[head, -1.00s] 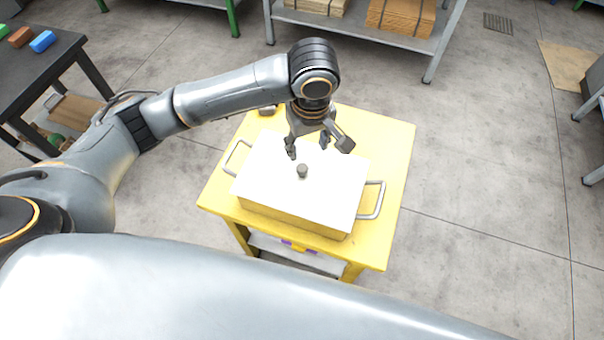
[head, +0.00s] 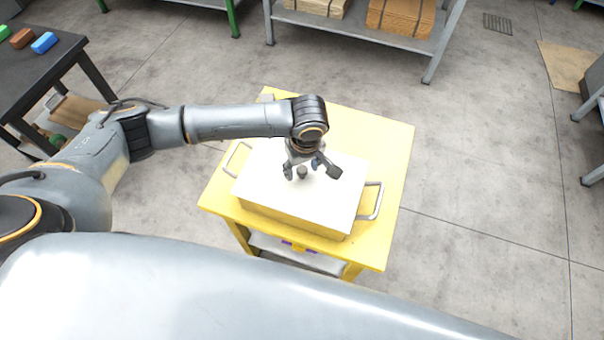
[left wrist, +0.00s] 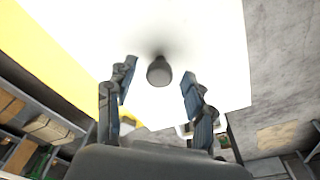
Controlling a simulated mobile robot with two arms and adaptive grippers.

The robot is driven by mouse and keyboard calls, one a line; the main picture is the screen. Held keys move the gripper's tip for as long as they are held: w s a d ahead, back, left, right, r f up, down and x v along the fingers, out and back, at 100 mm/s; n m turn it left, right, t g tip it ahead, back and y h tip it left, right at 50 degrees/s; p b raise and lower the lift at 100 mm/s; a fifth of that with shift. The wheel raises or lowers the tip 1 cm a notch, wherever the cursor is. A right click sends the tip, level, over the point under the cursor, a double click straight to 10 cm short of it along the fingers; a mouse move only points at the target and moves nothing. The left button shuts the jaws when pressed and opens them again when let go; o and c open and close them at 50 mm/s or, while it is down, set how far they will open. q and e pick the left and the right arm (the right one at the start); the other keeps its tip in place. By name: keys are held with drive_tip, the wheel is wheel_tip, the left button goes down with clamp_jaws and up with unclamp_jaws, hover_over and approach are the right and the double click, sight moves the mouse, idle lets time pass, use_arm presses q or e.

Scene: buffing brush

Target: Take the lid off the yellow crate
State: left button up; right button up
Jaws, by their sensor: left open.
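The yellow crate (head: 290,219) stands on a yellow table, with a metal handle at its left and right ends. Its white lid (head: 326,205) lies flat on top, with a small dark knob (head: 302,172) near the middle. In the left wrist view the knob (left wrist: 159,71) shows between and beyond the two fingers, against the bright lid (left wrist: 215,40). My left gripper (head: 311,174) is open just above the lid, its fingers spread to either side of the knob. I cannot tell whether they touch it; the wrist view shows gaps on both sides. My right gripper is out of view.
The yellow table (head: 385,165) has free room behind and right of the crate. A dark table (head: 30,75) with coloured blocks stands at the left. A grey shelf (head: 350,28) with stacked wood stands at the back. The floor to the right is mostly clear.

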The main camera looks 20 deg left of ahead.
use_arm(q)
drive_tip(key=shift+w+f, duration=0.1)
drive_tip(key=shift+f, duration=0.7)
clamp_jaws()
drive_tip(key=shift+r, duration=0.15)
